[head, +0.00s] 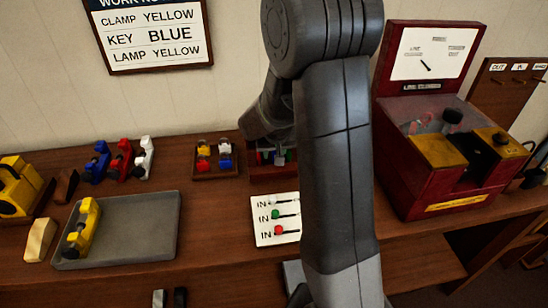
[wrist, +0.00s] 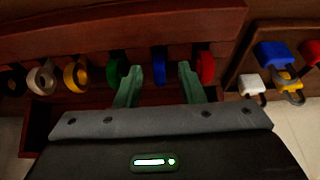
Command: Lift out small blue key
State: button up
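The small blue key (wrist: 159,62) shows as a blue ring in a row of coloured rings along a dark red wooden rack (wrist: 130,25) in the wrist view. My gripper (wrist: 160,70) is open, with one finger on each side of the blue ring and a gap on both sides. A green ring (wrist: 115,68) is just outside the left finger, and a red ring (wrist: 205,66) is just outside the right finger. The lower part of the blue key is hidden. In the head view my arm hides my gripper and most of the rack.
Yellow (wrist: 77,76), white (wrist: 40,78) and black rings continue leftward. Small padlocks (wrist: 273,54) sit on a board at right. The head view shows a sign (head: 150,35) reading KEY BLUE, a grey tray (head: 140,225) with a yellow clamp, and a red box (head: 430,170) at right.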

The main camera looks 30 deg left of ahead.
jog(key=shift+w+a+f, duration=0.1)
jog(key=shift+w+f, duration=0.05)
jog(key=shift+f, duration=0.25)
grip_shut()
